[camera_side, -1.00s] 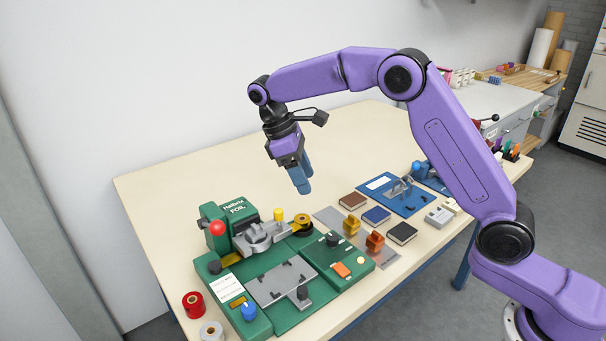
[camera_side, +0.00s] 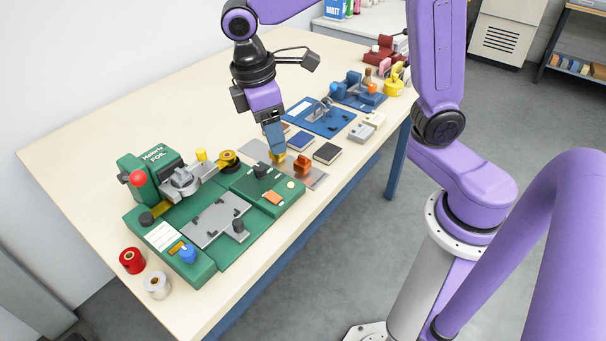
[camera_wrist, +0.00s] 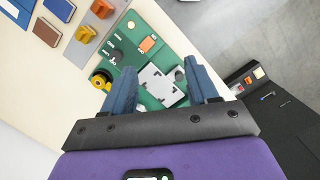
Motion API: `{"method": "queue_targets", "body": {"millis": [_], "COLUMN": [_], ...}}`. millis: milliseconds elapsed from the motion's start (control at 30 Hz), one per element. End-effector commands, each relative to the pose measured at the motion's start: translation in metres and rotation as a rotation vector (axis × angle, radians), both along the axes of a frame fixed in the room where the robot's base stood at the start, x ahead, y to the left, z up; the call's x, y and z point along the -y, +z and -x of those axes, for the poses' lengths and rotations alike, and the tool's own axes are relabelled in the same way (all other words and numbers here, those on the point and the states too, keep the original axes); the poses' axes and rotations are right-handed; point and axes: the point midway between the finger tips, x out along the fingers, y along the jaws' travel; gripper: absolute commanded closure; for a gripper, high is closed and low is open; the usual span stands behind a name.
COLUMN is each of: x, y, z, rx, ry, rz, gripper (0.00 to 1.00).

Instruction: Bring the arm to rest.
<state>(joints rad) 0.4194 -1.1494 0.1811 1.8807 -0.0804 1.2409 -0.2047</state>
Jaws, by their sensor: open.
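My gripper (camera_side: 275,142) hangs fingers down over the bench in the side view, with its blue fingertips in front of the yellow-orange block in the picture. In the wrist view, the two blue fingers of my gripper (camera_wrist: 162,82) stand wide apart with nothing held between them. The green foil machine (camera_wrist: 155,45) lies below, beyond the fingertips. The gap between the fingers and the bench items is hard to judge. My upper arm runs out of the top of the side view.
The green foil machine (camera_side: 257,185) stands on the cream bench (camera_side: 85,150). Red (camera_side: 132,260) and silver (camera_side: 157,285) rolls sit at its near-left corner. Orange block (camera_side: 302,166), dark book (camera_side: 327,152) and blue jig (camera_side: 318,117) lie to the right. The bench's back left is clear.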

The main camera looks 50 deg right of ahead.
Motion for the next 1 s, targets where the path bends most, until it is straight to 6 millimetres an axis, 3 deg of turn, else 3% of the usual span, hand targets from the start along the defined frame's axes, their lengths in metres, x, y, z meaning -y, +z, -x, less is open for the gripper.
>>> {"method": "queue_targets", "body": {"millis": [300, 533, 733, 1000], "x": [0.032, 0.061, 0.077, 0.079], "y": [-0.008, -0.022, -0.03, -0.032], "z": [0.098, 0.159, 0.186, 0.19], "rx": [0.048, 0.066, 0.072, 0.072], "ry": [0.072, 0.111, 0.128, 0.131], "rz": [-0.095, -0.16, -0.19, -0.196], "gripper": [0.41, 0.41, 0.41, 0.41]}}
